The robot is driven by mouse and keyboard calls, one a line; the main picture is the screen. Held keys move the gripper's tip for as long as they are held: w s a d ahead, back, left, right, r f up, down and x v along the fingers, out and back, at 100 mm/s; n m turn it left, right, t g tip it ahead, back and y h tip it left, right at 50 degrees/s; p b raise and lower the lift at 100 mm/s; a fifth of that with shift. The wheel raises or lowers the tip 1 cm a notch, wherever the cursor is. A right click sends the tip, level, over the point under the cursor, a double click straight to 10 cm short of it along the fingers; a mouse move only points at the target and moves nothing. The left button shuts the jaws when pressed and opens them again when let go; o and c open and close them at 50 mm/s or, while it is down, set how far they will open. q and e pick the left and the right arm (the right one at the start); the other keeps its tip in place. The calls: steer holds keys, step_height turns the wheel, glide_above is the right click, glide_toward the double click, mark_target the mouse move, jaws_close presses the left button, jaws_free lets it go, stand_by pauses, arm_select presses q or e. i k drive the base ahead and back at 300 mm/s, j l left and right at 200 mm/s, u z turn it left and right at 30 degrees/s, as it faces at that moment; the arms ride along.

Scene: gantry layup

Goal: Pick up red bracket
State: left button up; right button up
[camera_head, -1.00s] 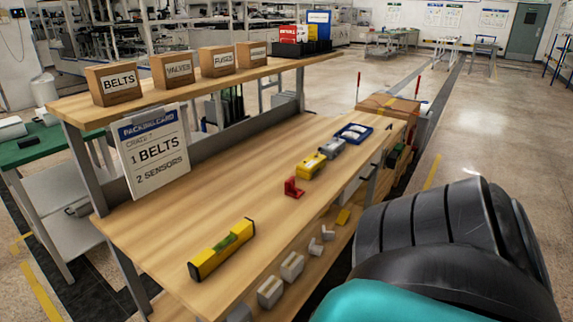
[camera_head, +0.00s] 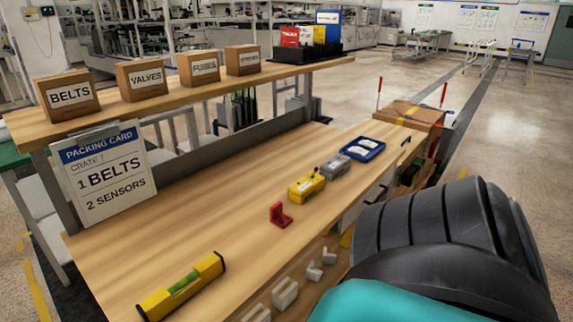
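The red bracket (camera_head: 280,214) is a small L-shaped piece on the wooden workbench (camera_head: 225,220), near its front edge. It stands just in front of a yellow box-shaped device (camera_head: 306,186). Nothing touches or covers the bracket. A large dark, ribbed arm link of mine and a teal part fill the lower right of the view. Neither of my grippers shows, so I cannot see what they hold.
A yellow level (camera_head: 182,287) lies at the near end. A grey device (camera_head: 335,164) and a blue tray (camera_head: 362,149) stand beyond the yellow device. A raised shelf (camera_head: 200,88) carries labelled boxes. A packing card (camera_head: 103,175) hangs at left.

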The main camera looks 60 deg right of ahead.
mark_target(277, 217)
steer(key=k+l, duration=0.1)
steer(key=l, duration=0.75)
steer(key=k+l, duration=0.15)
steer(key=l, duration=0.7)
steer(key=k+u, duration=0.05)
